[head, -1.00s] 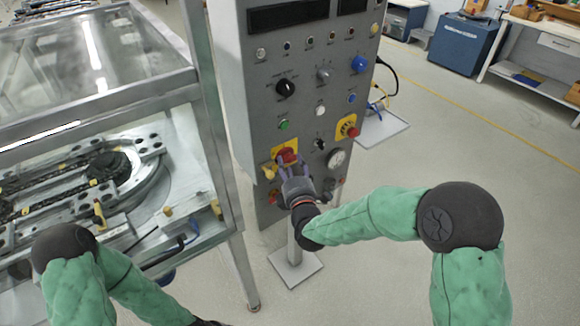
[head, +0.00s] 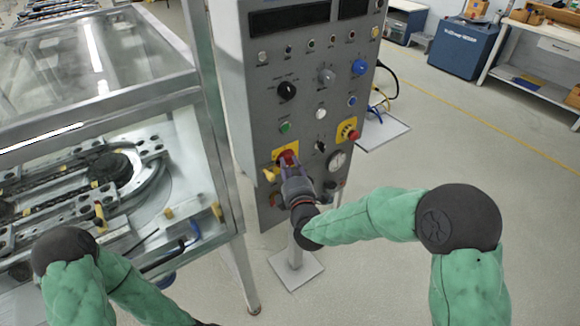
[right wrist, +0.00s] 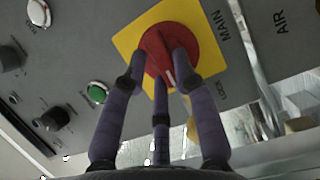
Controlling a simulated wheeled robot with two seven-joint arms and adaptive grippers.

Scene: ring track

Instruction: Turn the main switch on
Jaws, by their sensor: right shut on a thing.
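The main switch is a red rotary knob (right wrist: 163,45) on a yellow square plate (right wrist: 128,42) labelled MAIN in the right wrist view. In the head view the red knob (head: 288,158) sits low on the grey control panel (head: 250,110). My right gripper (head: 290,172) is at the knob, its purple fingers shut on it; in the right wrist view the fingers (right wrist: 160,72) reach onto both sides of the knob's raised grip. A white mark shows on the grip's lower end. My left arm (head: 95,280) is at the lower left, its gripper out of view.
A metal-framed machine (head: 165,95) stands left. The floor to the right is open.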

